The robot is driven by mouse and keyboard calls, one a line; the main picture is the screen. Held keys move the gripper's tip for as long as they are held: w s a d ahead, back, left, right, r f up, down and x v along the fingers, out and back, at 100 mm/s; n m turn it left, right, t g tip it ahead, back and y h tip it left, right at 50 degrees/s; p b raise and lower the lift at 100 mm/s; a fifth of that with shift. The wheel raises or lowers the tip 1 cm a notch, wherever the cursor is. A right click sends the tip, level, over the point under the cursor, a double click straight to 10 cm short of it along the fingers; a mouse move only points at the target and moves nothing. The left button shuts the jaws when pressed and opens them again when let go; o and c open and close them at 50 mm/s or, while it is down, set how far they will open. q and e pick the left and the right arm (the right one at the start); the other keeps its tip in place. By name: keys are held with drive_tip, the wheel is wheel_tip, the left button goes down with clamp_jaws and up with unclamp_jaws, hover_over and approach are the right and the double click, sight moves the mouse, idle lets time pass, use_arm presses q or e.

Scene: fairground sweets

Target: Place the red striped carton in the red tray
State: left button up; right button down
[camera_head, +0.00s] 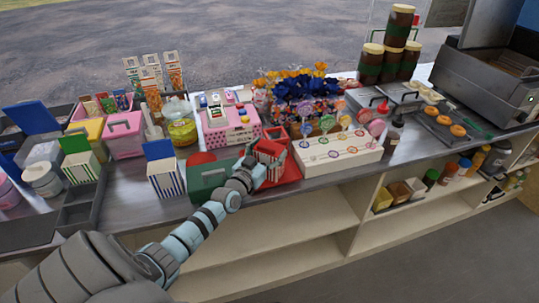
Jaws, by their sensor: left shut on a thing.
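The red striped carton (266,149) is in the middle of the head view. My left gripper (254,160) is shut on it from the left side and hides part of it. The red tray (289,172) lies on the counter under and around the carton. The carton is over the tray, but I cannot tell whether its base touches the tray floor. My right gripper is not in view.
A green box-like item (207,176) stands left of the tray, and a blue striped carton (165,178) farther left. A white lollipop stand (338,150) is close on the right. A pink box (230,126) stands behind. The counter's front edge is near.

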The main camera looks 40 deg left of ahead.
use_arm(q)
drive_tip(key=o, duration=1.1)
drive_tip(key=shift+r, duration=0.2)
drive_tip(key=s+p, duration=0.2)
drive_tip(key=s, duration=0.1)
drive_tip(key=s+p, duration=0.1)
drive_tip(key=shift+s+d+r, duration=0.1)
drive_tip(key=shift+s+d, duration=0.15)
drive_tip(key=shift+d, duration=0.1)
drive_tip(key=p, duration=0.2)
approach(264, 154)
drive_tip(key=shift+w, duration=0.2)
drive_tip(key=shift+d, duration=0.1)
